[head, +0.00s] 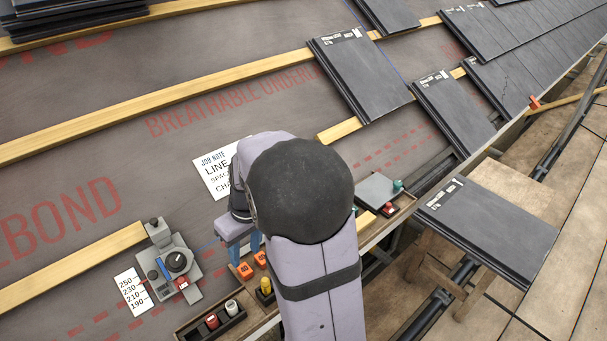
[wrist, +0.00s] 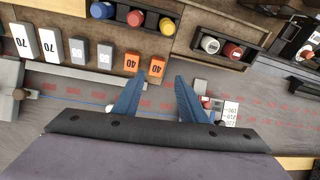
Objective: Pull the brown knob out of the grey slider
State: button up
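At the left edge of the wrist view is a grey piece (wrist: 9,76) that looks like the grey slider. A small brown knob (wrist: 20,94) sits at its lower side; I cannot tell how deep it is seated. In the head view I cannot make out the brown knob; my arm covers much of that area. My gripper (wrist: 160,78) is open and empty, its two blue fingers apart. It is well to the right of the knob in the wrist view and also shows in the head view (head: 239,256), low over the wooden ledge.
Numbered blocks, including orange ones (wrist: 131,63), stand just past the fingertips. A tray holds red and white capped pieces (head: 211,321). A grey device with a black dial (head: 177,262) stands at lower left. Slate tiles (head: 360,75) lie to the right.

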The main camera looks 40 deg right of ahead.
jog(key=w+d+r+t+p, duration=0.1)
jog(key=w+d+p, duration=0.15)
jog(key=d, duration=0.65)
jog(key=w+d+r+m+t+p, duration=0.1)
jog(key=w+d+p, duration=0.15)
jog(key=d, duration=0.75)
jog(key=w+d+r+t+p, duration=0.1)
jog(key=w+d+r+p, duration=0.15)
jog(key=d, duration=0.65)
jog(key=shift+h, duration=0.4)
jog(key=shift+x, duration=4.25)
jog(key=shift+w+a, duration=0.15)
jog(key=shift+w, duration=0.05)
